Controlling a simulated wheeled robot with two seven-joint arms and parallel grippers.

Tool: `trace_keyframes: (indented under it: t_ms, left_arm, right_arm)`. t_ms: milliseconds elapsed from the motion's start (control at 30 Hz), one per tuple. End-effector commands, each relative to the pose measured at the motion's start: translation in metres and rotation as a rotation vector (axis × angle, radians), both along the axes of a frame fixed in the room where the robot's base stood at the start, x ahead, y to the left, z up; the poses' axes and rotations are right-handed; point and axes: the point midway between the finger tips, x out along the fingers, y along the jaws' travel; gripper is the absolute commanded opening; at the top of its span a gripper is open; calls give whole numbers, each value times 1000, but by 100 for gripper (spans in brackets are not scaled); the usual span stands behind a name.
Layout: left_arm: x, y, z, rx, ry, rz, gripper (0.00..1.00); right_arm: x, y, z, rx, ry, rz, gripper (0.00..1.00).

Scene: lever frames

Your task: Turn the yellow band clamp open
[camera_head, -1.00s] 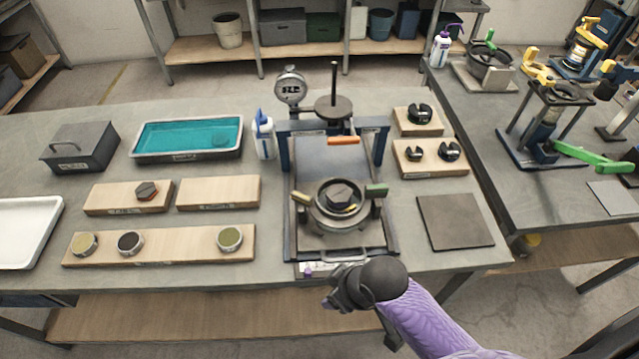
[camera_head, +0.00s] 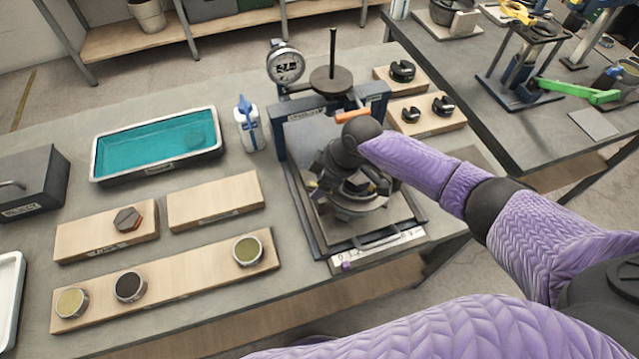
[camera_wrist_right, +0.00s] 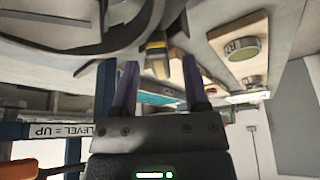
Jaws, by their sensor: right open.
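The yellow band clamp (camera_wrist_right: 157,56) shows in the right wrist view as a short yellow handle with a dark end, beside the dark round pot. In the head view my right arm largely hides the clamp and the pot (camera_head: 352,207) on the press base. My right gripper (camera_wrist_right: 158,82) is open, its two purple fingers apart. In the wrist view the yellow handle appears between and beyond the fingertips; I cannot see contact. In the head view the gripper (camera_head: 338,165) is over the pot, its fingertips hidden. My left gripper is not in view.
The press frame (camera_head: 375,95) with its orange handle (camera_head: 353,116) stands close behind my right wrist. A dial gauge (camera_head: 285,64), a white bottle (camera_head: 248,125) and a teal tray (camera_head: 160,145) are to the left. Wooden boards (camera_head: 215,198) lie front left.

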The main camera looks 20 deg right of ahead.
Motion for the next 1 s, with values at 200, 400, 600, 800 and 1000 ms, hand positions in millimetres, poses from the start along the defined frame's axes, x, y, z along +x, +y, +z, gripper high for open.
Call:
trace_keyframes:
  t_ms: [200, 400, 600, 800, 1000]
  left_arm:
    - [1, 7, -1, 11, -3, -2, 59]
    - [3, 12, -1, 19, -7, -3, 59]
    - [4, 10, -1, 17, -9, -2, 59]
    - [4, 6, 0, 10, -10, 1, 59]
    - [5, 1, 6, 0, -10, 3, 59]
  right_arm:
    - [1, 2, -4, -1, -1, 1, 59]
    - [1, 2, -4, 0, -1, 0, 33]
    - [1, 2, -4, 0, -1, 0, 0]
    - [1, 2, -4, 0, 0, -1, 0]
    - [0, 2, -2, 0, 1, -35, 0]
